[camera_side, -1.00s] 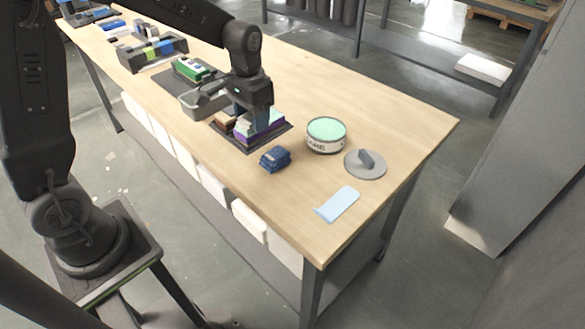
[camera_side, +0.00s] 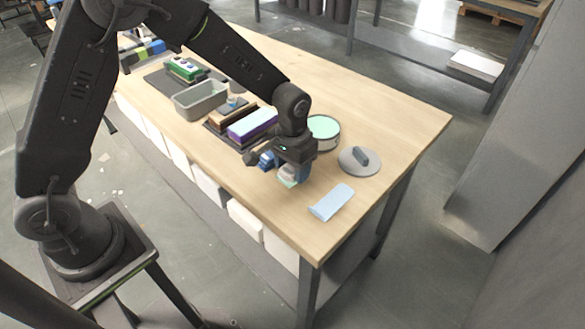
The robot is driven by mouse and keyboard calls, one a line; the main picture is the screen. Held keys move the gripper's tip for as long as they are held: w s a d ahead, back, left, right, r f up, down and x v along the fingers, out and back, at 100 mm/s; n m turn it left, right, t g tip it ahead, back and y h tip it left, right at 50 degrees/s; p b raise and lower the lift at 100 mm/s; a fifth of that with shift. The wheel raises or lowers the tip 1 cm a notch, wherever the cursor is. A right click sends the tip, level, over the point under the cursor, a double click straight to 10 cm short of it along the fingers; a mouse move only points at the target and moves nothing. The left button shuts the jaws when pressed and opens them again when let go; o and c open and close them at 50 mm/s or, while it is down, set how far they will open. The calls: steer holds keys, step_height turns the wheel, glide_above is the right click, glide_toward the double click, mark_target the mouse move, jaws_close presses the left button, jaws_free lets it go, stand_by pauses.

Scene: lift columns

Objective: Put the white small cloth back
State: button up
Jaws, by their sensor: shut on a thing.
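My gripper (camera_side: 289,175) hangs above the near part of the table, in front of the round tin. It is shut on a small pale thing (camera_side: 288,182), whitish with a faint green tint, perhaps the white small cloth; the jaws hide much of it. A dark blue folded cloth (camera_side: 266,159) lies just left of the gripper, partly covered by it. A pale blue cloth (camera_side: 331,202) lies flat to the right, near the table's front edge. A dark tray (camera_side: 222,137) behind holds a brown stack and a purple stack with a pale top (camera_side: 252,123).
The round tin (camera_side: 324,132) with a mint top stands close behind my gripper. A grey disc with a handle (camera_side: 359,160) lies to its right. A grey bin (camera_side: 200,100) stands farther left. The table's right end is clear.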

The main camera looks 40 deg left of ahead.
steer(key=shift+f, duration=0.45)
steer(key=shift+f, duration=0.15)
steer(key=o, duration=0.9)
steer(key=s+a+r+t, duration=0.1)
steer(key=s+r, duration=0.2)
steer(key=r, duration=0.7)
steer(key=s+a+r+t, duration=0.1)
steer(key=s+a+r, duration=0.15)
steer(key=r, duration=0.65)
steer(key=s+a+r+t, duration=0.1)
steer(key=s+a+r, duration=0.1)
steer(key=s, duration=0.6)
steer(key=s+a+r+t, duration=0.1)
steer(key=s+r+t, duration=0.1)
steer(key=s, duration=0.6)
steer(key=shift+a+t, duration=0.3)
steer(key=shift+a, duration=0.05)
